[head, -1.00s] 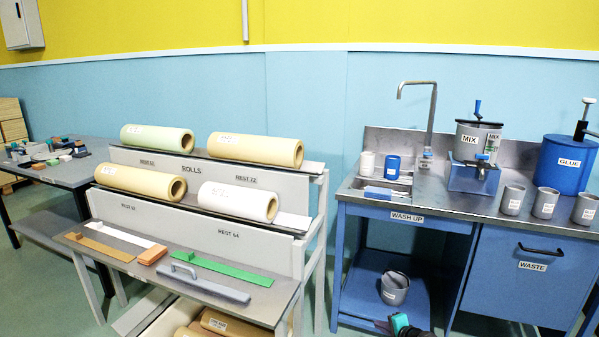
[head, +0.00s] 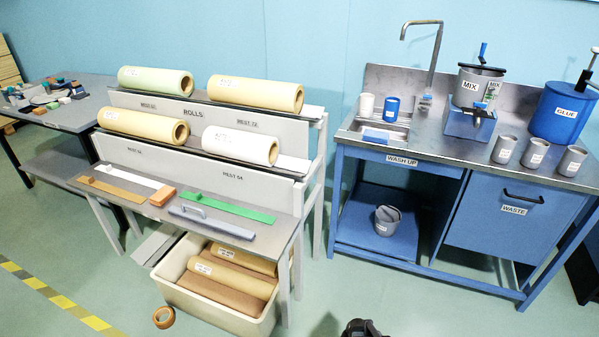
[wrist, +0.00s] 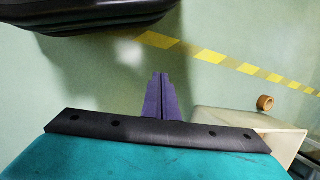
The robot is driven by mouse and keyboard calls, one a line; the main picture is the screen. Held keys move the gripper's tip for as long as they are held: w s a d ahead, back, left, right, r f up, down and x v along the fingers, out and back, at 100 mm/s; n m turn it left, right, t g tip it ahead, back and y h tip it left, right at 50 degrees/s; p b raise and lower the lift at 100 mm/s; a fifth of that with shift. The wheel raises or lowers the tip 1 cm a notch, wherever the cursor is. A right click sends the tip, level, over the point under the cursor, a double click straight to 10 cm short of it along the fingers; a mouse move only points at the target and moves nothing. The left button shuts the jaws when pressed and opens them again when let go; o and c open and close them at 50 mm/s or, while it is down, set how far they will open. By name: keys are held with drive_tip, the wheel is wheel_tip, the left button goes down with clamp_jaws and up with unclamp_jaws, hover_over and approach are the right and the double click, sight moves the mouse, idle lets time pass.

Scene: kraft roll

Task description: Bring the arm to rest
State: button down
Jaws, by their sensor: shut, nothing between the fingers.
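My gripper (wrist: 162,97) shows in the wrist view as two purple fingers lying together, with nothing between them, above the green floor. Behind the fingers are a dark bar and a teal housing of my own wrist. In the head view only a dark piece of my arm shows at the bottom edge; the fingers cannot be made out there. A cream bin (head: 205,308) with brown rolls stands left of it in the head view, and the bin also shows right of the fingers in the wrist view (wrist: 225,120).
A roll rack (head: 215,165) with several paper rolls stands at centre left. A blue wash-up bench (head: 455,160) stands at right, with a grey bucket (head: 388,220) on its lower shelf. A tape roll (head: 163,317) lies on the floor. The floor in front is mostly clear.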

drive_tip(key=s+d+r+n+g+h, duration=0.2)
drive_tip(key=s+d, duration=0.5)
drive_tip(key=s, duration=0.4)
drive_tip(key=shift+d+r+n+g+h, duration=0.25)
drive_tip(key=shift+n+g+h, duration=0.25)
drive_tip(key=shift+g+h, duration=0.3)
